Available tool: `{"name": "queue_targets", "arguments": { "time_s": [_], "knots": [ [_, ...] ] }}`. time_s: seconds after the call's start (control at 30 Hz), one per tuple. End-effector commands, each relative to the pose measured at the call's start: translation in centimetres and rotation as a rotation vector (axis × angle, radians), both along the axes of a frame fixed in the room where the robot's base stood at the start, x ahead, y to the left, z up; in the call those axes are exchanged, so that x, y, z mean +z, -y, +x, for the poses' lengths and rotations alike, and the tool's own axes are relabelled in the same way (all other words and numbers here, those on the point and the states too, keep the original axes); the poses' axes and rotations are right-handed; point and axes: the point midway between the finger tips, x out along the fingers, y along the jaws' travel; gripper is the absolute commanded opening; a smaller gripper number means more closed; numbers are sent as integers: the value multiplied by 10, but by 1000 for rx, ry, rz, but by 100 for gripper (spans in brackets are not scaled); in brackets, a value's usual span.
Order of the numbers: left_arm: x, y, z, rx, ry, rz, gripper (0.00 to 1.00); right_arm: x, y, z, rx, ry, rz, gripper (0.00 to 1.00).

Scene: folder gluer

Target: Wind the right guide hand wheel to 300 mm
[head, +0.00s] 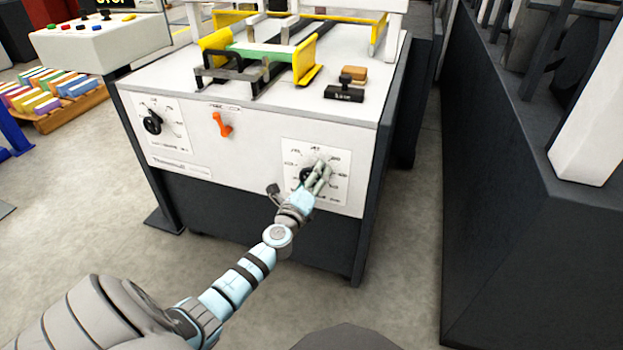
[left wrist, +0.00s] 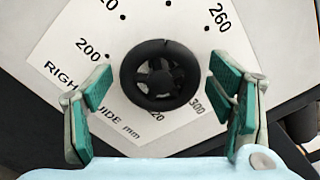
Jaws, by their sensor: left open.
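The right guide hand wheel (left wrist: 160,75) is a small black spoked wheel on a white dial plate (left wrist: 60,50) marked "RIGHT GUIDE mm". The figures 200, 260 and 300 are readable around it; others are partly covered. No clear pointer shows. In the head view the wheel (head: 307,175) is partly hidden by my left gripper (head: 319,174), on the right of the machine's front panel. My left gripper is open, with its green-padded fingers on either side of the wheel and visible gaps between pads and rim. My right gripper is not in view.
The front panel also carries another black hand wheel (head: 152,123) on the left and an orange lever (head: 222,125) in the middle. A black stamp-like item (head: 344,93) lies on the machine top. A dark machine (head: 500,200) stands to the right, with a floor gap between.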

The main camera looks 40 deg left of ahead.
Motion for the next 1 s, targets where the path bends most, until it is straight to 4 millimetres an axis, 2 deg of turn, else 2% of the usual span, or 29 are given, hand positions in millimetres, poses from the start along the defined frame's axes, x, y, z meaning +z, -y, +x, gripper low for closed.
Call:
{"name": "queue_targets", "arguments": {
  "time_s": [0.17, 0.27, 0.5, 0.6, 0.7, 1.0],
  "knots": [
    [0, 0, -2, 1, 1, 0, 75, 1, 1, 2, 1, 3, -2, 31],
    [0, 5, -14, -1, 1, 0, 75, 0, 2, 1, 1, 3, -2, 31],
    [-1, 27, -75, -2, -2, 0, 75, 0, 2, 1, 1, 2, -3, 31],
    [-1, 34, -97, -2, -2, -1, 75, 0, 2, 1, 1, 2, -3, 31],
    [0, 39, -109, -1, -1, 0, 75, 0, 2, 1, 1, 2, -3, 31],
    [0, 40, -113, 0, 0, 0, 75, 0, 2, 1, 1, 2, -3, 31]
  ]
}}
